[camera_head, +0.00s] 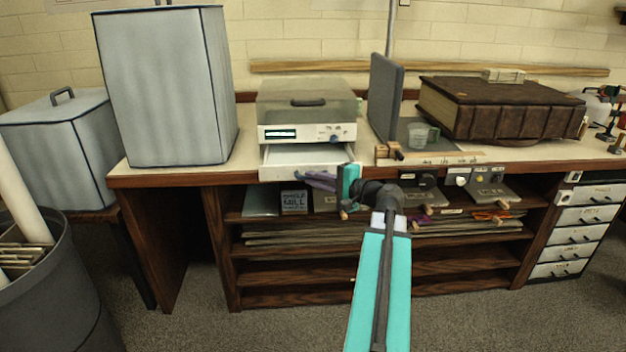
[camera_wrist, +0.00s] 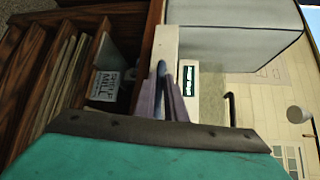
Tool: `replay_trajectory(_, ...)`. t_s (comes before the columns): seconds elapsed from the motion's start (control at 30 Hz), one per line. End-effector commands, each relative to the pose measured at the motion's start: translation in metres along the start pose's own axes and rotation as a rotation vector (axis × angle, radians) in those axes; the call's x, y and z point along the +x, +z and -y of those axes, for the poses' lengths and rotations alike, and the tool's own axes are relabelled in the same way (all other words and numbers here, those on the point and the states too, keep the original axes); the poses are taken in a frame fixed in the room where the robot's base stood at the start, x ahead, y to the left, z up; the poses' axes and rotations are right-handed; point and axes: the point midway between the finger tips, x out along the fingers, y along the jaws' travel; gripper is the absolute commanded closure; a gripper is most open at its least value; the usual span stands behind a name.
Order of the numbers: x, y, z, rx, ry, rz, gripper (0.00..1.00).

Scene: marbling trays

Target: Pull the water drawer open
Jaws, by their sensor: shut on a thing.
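The water drawer (camera_head: 290,155) is a white tray at the base of a beige machine (camera_head: 306,130) on the bench. It stands out from the machine's front, with its inside showing from above. My gripper (camera_head: 308,178) is at the drawer's front, with its purple fingers shut on the drawer's handle. In the wrist view the fingers (camera_wrist: 167,95) meet at the white drawer front (camera_wrist: 165,45). The handle itself is mostly hidden by the fingers.
A tall grey covered box (camera_head: 165,90) stands left of the machine. A grey upright panel (camera_head: 384,95), a clear measuring cup (camera_head: 418,136) and a large brown book (camera_head: 500,108) are to the right. Shelves with a boxed item (camera_head: 294,201) lie below the bench edge.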

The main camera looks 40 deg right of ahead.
Motion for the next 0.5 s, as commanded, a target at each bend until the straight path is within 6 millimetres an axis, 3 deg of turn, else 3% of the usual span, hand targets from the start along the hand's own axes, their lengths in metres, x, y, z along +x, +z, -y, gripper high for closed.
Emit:
replay_trajectory(0.07,0.0001,-0.0005,0.0006,0.000,-0.001,-0.002,1.00)
replay_trajectory(0.1,0.0002,-0.0003,0.0005,0.000,-0.001,-0.002,0.83)
replay_trajectory(0.2,0.0006,0.0000,0.0005,0.000,-0.001,-0.002,0.71)
replay_trajectory(0.5,0.0005,0.0004,0.0003,-0.001,0.000,-0.001,0.71)
